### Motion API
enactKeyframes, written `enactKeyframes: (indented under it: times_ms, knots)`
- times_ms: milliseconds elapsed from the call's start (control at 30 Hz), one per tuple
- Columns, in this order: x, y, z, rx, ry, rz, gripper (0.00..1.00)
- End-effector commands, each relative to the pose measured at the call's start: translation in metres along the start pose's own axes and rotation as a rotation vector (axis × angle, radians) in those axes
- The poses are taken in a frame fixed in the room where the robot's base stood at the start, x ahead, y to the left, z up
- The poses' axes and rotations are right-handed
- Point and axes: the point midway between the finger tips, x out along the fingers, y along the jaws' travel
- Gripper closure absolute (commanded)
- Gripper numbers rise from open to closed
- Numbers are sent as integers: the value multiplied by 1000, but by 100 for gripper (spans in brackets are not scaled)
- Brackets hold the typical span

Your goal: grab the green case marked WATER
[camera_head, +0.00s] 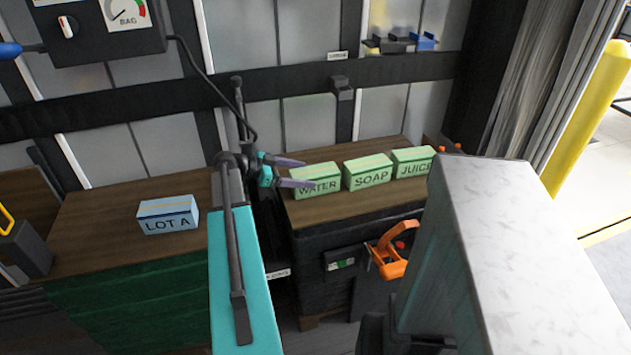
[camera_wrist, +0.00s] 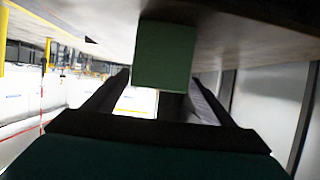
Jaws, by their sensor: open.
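The green case marked WATER (camera_head: 317,187) sits on the right wooden bench top, leftmost in a row of three green cases. My gripper (camera_head: 305,172) comes in from the left, low over the bench. Its two purple-grey fingers are open, one toward the far side and one across the near, lettered face of the case. In the wrist view the plain green end of the case (camera_wrist: 164,57) shows at the mouth between the two open fingers (camera_wrist: 161,82). I cannot tell whether either finger touches it.
The green SOAP case (camera_head: 368,175) and JUICE case (camera_head: 412,163) stand to the right, with a small gap after WATER. A blue LOT A case (camera_head: 168,214) sits on the left bench (camera_head: 90,235). An orange handle (camera_head: 390,250) hangs below the right bench (camera_head: 300,215). A dark rail (camera_head: 290,80) crosses behind.

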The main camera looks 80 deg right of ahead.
Motion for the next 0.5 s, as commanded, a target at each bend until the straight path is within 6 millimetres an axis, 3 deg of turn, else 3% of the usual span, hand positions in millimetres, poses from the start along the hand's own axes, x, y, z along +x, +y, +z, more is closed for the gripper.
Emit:
enactKeyframes:
  times_ms: [267, 500]
  knots:
    - [2, 0, 0, 0, 0, 1, 23]
    - [22, 3, -4, 1, 0, 3, 23]
